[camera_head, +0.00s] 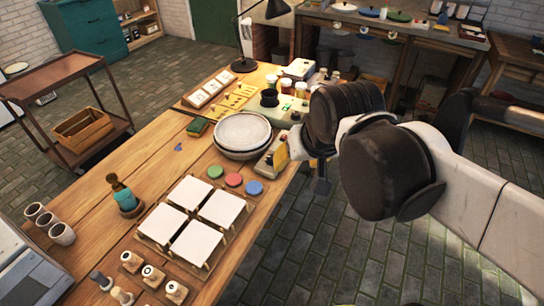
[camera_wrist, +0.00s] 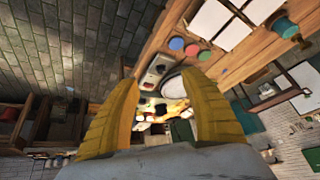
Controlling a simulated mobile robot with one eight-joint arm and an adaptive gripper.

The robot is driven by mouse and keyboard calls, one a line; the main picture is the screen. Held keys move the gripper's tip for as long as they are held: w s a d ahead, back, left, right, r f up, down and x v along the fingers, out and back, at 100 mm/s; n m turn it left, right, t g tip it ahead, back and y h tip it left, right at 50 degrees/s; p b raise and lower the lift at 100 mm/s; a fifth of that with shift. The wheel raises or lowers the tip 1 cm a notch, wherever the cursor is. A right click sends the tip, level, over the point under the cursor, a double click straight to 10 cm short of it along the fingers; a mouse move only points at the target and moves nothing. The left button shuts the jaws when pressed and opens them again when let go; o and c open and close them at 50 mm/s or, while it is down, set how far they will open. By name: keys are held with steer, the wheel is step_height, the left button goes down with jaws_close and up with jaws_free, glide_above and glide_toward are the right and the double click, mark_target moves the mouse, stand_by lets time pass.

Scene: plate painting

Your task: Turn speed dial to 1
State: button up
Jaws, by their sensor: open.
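The plate (camera_head: 243,132) sits on a round wheel on the wooden table, in the middle of the head view. A small pale control box (camera_head: 266,166) stands beside it at the table's edge, partly hidden by my gripper. In the wrist view the box (camera_wrist: 154,75) lies between and ahead of the yellow fingers, with dark round knobs (camera_wrist: 160,69) on its face. The markings are too small to read, so I cannot tell the dial's setting. My gripper (camera_wrist: 163,92) is open and empty, the fingers apart, pointing toward the box. It also shows beside the box in the head view (camera_head: 298,155).
Red, green and blue discs (camera_head: 234,180) and white square tiles (camera_head: 187,222) lie on the near table (camera_head: 110,215). Jars (camera_head: 287,87) and a lamp (camera_head: 244,62) stand at the back. The floor right of the table is clear.

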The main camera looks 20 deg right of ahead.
steer(key=w+d+m+g+p, duration=0.1)
steer(key=w+m+g, duration=0.25)
steer(key=w, duration=0.95)
steer(key=m+g+p, duration=0.1)
steer(key=m+g, duration=0.2)
steer(key=m, duration=0.2)
glide_above(272, 157)
step_height(272, 157, down, 15)
steer(key=shift+t, duration=0.25)
step_height(272, 157, down, 10)
steer(key=b, duration=0.3)
steer(key=shift+w+r+b, duration=0.15)
steer(key=shift+r+b, duration=0.1)
steer(key=shift+b, duration=0.05)
steer(key=shift+f, duration=0.5)
jaws_close()
